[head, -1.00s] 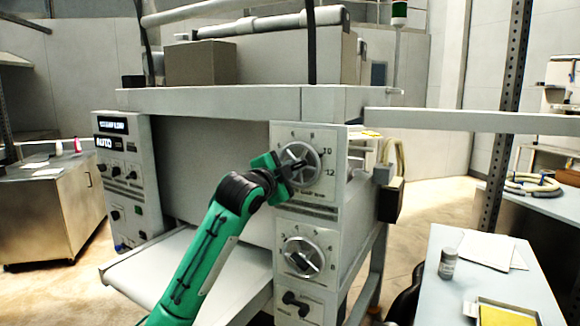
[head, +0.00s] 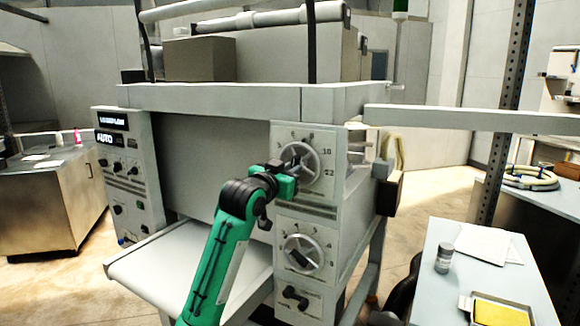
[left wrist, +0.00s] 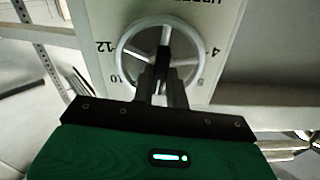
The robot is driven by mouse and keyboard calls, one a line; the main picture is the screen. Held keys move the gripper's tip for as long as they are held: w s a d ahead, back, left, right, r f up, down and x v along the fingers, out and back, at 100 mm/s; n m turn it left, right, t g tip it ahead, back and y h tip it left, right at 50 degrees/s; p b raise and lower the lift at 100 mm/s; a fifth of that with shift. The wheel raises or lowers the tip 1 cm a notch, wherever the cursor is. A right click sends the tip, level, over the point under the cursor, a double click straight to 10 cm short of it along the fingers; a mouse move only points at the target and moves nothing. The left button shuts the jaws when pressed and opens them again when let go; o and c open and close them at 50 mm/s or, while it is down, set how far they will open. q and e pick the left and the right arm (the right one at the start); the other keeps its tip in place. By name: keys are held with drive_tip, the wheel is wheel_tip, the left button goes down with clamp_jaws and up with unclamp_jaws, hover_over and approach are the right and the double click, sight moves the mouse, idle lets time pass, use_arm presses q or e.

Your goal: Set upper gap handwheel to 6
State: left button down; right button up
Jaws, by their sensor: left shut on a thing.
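The upper gap handwheel (head: 311,163) is a round grey spoked wheel on the white right panel of the sheeter, with a numbered dial around it. It also shows upside down in the left wrist view (left wrist: 125,52), with 12 and 10 at left and 4 at right. My left gripper (head: 294,167) is at the wheel's left and lower part; in the left wrist view its fingers (left wrist: 163,84) are shut on the wheel's dark grip or spoke and hide part of it. I cannot tell the exact setting. My right gripper is out of view.
A second, lower handwheel (head: 303,254) and a black knob (head: 294,297) sit below on the same panel. A control panel (head: 129,180) stands at left, beside the white conveyor belt (head: 180,258). A side table (head: 440,290) is at right.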

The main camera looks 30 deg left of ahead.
use_arm(q)
drive_tip(key=n+p, duration=0.2)
drive_tip(key=n, duration=0.3)
drive_tip(key=shift+f+n, duration=0.1)
drive_tip(key=shift+n, duration=0.2)
idle(0.4)
drive_tip(key=c, duration=1.4)
unclamp_jaws()
drive_tip(key=s+d+b, duration=0.1)
drive_tip(key=s+b, duration=0.3)
drive_tip(key=s, duration=0.9)
drive_tip(key=shift+s+d, duration=0.15)
drive_tip(key=shift+s, duration=0.2)
drive_tip(key=shift+f, duration=0.25)
